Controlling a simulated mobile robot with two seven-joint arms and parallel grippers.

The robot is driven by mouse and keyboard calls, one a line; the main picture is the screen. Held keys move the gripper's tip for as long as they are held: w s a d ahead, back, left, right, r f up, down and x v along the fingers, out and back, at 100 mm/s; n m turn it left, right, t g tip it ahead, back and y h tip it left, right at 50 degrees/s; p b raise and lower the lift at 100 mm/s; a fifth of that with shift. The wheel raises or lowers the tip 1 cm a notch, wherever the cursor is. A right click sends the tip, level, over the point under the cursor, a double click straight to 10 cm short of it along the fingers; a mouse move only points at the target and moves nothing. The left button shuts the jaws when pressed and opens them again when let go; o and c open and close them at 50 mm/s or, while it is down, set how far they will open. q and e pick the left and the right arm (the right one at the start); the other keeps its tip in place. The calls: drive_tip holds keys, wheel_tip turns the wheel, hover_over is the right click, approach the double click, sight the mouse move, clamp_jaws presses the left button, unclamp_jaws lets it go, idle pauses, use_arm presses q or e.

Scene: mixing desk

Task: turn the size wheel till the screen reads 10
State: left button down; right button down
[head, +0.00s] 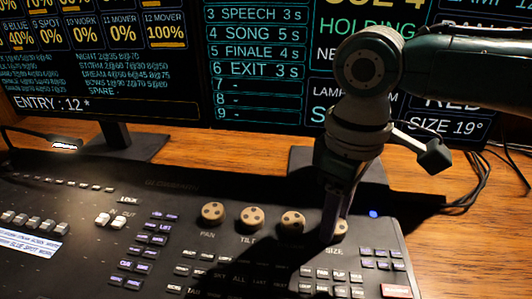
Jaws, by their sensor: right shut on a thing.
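The size wheel (341,227) is the rightmost of a row of round tan wheels on the black mixing desk, just above the printed word SIZE. My right gripper (333,232) reaches down from above and is shut on it, hiding most of the wheel. The right-hand screen (435,126) reads SIZE 19° at its lower right, and my right arm covers part of this screen. My left gripper is not in view.
Other tan wheels stand to the left, among them the PAN wheel (213,212). Small keys (380,252) and a red key (396,291) lie close to the right. A left screen (100,60) stands behind the desk, and cables (490,175) lie at the right.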

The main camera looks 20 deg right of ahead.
drive_tip(key=n+p, duration=0.2)
drive_tip(key=n, duration=0.1)
drive_tip(key=shift+r, duration=0.15)
drive_tip(key=shift+a+n+p, duration=0.1)
drive_tip(key=shift+n+p, duration=0.7)
drive_tip(key=shift+n, duration=1.1)
drive_tip(key=shift+c, duration=2.2)
unclamp_jaws()
wheel_tip(320, 180, up, 10)
drive_tip(key=p, duration=0.1)
drive_tip(key=shift+p, duration=0.35)
drive_tip(key=shift+f, duration=0.2)
